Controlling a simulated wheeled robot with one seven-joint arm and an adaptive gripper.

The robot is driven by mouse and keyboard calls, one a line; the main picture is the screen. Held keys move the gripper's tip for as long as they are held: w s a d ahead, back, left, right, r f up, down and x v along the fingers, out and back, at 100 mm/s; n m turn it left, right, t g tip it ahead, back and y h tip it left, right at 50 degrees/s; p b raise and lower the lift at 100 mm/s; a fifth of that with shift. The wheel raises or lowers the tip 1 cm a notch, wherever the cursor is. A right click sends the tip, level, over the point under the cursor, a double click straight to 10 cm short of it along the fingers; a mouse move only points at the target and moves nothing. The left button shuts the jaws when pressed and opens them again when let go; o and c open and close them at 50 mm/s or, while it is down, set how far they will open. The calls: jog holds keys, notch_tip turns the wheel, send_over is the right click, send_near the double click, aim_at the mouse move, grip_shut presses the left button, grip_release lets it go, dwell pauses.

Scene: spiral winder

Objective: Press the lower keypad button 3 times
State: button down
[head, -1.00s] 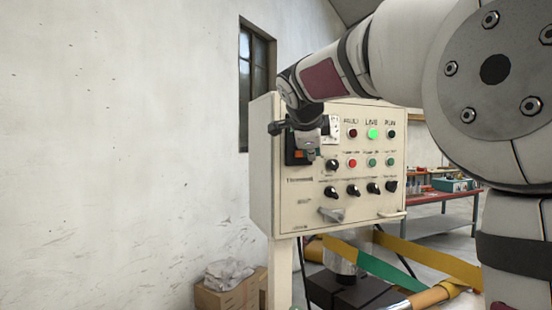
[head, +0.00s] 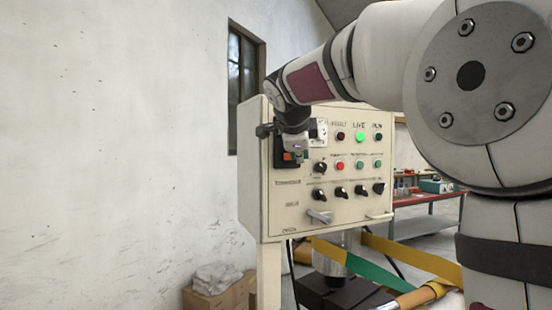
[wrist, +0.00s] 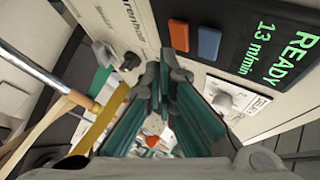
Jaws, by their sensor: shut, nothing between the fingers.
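The control panel (head: 330,215) fills the middle of the head view. Its keypad unit (head: 280,150) is at the upper left, partly hidden by my gripper (head: 298,149). My gripper is shut and empty. In the wrist view its fingertips (wrist: 163,62) appear just beside the red button; I cannot tell whether they touch the panel.
A green LIVE lamp (head: 360,137) is lit. Several knobs (head: 341,192) and a grey handle (head: 320,216) stick out of the panel. A cardboard box (head: 222,299) stands at lower left. A red workbench (head: 425,205) is behind at right. Yellow and green bands run below the panel.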

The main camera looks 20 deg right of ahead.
jog(key=shift+w+b, duration=0.9)
jog(key=shift+b, duration=0.05)
dwell(1.2)
jog(key=shift+s, duration=0.2)
jog(key=shift+s+b, duration=0.45)
jog(key=shift+s, duration=0.2)
jog(key=shift+s+b, duration=0.85)
jog(key=shift+s, duration=1.7)
